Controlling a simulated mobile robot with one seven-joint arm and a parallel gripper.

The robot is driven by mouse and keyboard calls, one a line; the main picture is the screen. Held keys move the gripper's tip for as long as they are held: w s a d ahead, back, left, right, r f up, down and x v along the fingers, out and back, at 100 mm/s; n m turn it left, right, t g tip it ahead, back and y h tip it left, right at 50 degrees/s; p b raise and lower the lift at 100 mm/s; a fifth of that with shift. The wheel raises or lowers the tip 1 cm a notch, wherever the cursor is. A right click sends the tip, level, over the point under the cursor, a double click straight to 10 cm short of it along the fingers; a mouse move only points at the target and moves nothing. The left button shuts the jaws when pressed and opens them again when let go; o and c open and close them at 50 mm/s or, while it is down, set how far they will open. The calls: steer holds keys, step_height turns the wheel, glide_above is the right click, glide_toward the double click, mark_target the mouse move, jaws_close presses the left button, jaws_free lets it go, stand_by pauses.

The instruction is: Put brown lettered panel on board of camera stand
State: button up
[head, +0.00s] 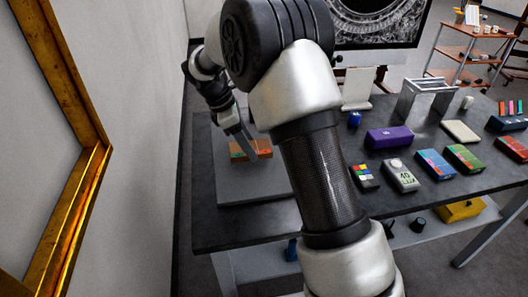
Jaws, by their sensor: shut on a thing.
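The brown lettered panel (264,149) is a small orange-brown piece with a green patch at its left, and its lettering is too small to read. My gripper (243,147) points down at its left part and is shut on it. The panel is over the grey flat board (240,190) of the camera stand at the left end of the table. I cannot tell whether it touches the board. My arm hides part of the board's right side and the area behind the gripper.
A purple box (390,137), a grey meter (401,175), a colour-checker block (365,177) and several coloured boxes stand on the dark table (420,200) to the right. A gilt frame (75,170) is on the left wall.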

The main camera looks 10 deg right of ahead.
mark_target(261, 146)
steer(key=d, duration=0.3)
steer(key=shift+d, duration=0.4)
steer(key=x, duration=0.2)
steer(key=b+x, duration=0.1)
steer(key=shift+a+f, duration=0.15)
steer(key=shift+f, duration=0.3)
steer(key=shift+r, duration=0.1)
steer(key=o, duration=1.1)
steer(key=p+v, duration=0.1)
steer(key=v, duration=0.6)
steer(key=shift+a+r, duration=0.15)
steer(key=shift+r, duration=0.05)
